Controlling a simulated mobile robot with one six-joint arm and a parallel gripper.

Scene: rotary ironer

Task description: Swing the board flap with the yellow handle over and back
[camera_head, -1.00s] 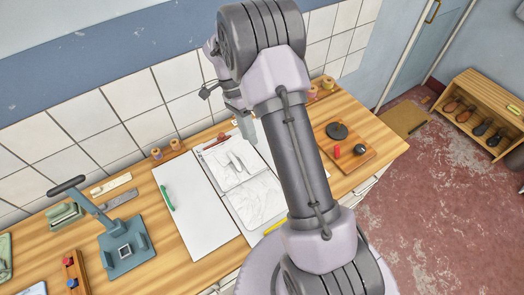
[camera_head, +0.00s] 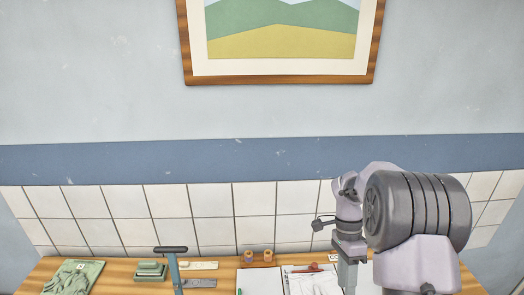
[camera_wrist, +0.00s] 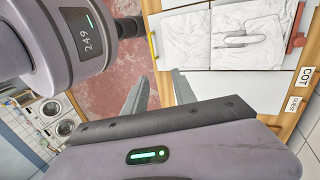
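The yellow handle (camera_wrist: 153,45) shows at the left edge of a white board (camera_wrist: 182,50) in the wrist view. A rumpled white cloth (camera_wrist: 245,35) lies on the board. In the head view only the far part of the cloth-covered board (camera_head: 315,284) shows, and the handle is out of frame. My gripper (camera_wrist: 158,92) is open and empty, with its fingers apart, beside the board near the handle end in the wrist view. In the head view my gripper (camera_head: 348,272) points down over the table, its fingertips cut off by the frame. A plain white panel (camera_head: 258,291) lies left of the cloth.
A blue-grey press with an upright lever (camera_head: 172,262), a green folded cloth (camera_head: 75,277) and spools (camera_head: 258,256) stand on the wooden table. A reddish tool (camera_wrist: 297,40) lies at the board's far end. The tiled wall (camera_head: 210,205) stands close behind the table.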

